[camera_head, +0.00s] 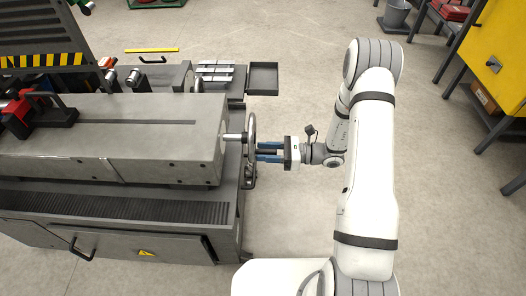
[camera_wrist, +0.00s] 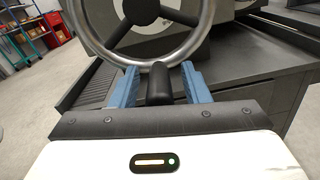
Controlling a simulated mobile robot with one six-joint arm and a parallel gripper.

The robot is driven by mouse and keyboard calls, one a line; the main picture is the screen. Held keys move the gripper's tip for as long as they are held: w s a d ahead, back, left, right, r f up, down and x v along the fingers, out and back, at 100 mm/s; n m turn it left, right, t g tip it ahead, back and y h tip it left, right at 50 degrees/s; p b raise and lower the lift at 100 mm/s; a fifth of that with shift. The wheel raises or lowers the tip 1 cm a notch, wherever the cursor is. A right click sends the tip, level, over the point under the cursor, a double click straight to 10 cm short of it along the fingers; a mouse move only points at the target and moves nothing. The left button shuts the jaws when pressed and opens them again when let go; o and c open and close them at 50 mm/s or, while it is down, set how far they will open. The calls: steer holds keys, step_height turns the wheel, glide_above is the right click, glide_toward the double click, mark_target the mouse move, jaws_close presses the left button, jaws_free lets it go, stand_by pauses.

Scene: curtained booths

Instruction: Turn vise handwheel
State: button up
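The vise handwheel (camera_head: 252,127) is a silver ring on a short shaft at the right end of the grey machine, seen nearly edge-on in the head view. In the wrist view the handwheel (camera_wrist: 142,12) shows its dark hub, spokes and lower rim; its top is cut off. A dark handle (camera_wrist: 158,85) sticks out from the bottom of the rim toward the camera. My gripper (camera_head: 268,152) reaches in from the right with its blue fingers at the wheel. In the wrist view my gripper (camera_wrist: 159,78) is open, one finger on each side of the handle, with small gaps.
The grey machine bed (camera_head: 130,140) fills the left, with a red and black clamp (camera_head: 40,112) on it. A dark tray (camera_head: 263,78) sits behind the wheel. A yellow cabinet (camera_head: 498,55) and shelving stand at right. Open floor lies between.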

jaws_close()
